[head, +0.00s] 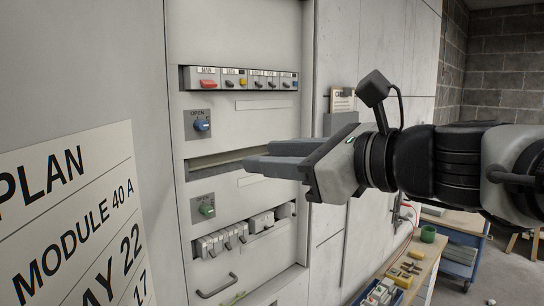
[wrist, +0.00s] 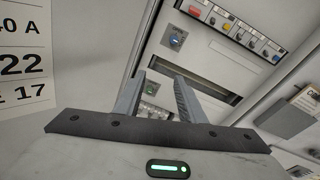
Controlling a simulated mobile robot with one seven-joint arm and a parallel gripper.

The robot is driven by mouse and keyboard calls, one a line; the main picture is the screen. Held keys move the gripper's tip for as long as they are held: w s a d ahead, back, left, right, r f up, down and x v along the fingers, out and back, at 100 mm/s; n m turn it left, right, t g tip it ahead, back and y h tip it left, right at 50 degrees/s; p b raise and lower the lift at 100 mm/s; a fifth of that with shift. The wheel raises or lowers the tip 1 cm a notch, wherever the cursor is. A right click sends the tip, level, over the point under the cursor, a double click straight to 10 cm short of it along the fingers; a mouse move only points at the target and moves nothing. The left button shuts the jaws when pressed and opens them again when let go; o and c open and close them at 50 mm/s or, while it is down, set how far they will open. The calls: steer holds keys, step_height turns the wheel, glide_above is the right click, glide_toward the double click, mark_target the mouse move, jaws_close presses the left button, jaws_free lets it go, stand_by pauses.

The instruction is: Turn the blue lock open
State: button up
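The blue lock (head: 201,124) is a round blue knob on a grey square plate, upper left on the pale panel, with "OPEN" printed above it. It also shows in the wrist view (wrist: 176,40), beyond my fingertips. Which way its knob points is too small to tell. My gripper (head: 256,158) reaches in from the right, below and to the right of the blue lock and apart from it. In the wrist view its two fingers (wrist: 160,82) stand apart with nothing between them.
A green lock (head: 207,210) sits lower on the panel, below a dark horizontal slot (head: 215,162). A switch row (head: 240,79) is above, breakers (head: 222,241) and a handle (head: 217,287) below. A plan sheet (head: 75,225) stands at left. A workbench (head: 422,265) is at lower right.

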step_height(320, 180, up, 2)
steer(key=w+m+t, duration=0.1)
steer(key=w+m, duration=0.1)
steer(key=m, duration=0.1)
steer(key=y, duration=0.1)
glide_toward(204, 126)
steer(key=b+x, duration=0.1)
steer(key=x, duration=0.6)
steer(key=shift+w+a, duration=0.2)
steer(key=shift+a, duration=0.05)
jaws_close()
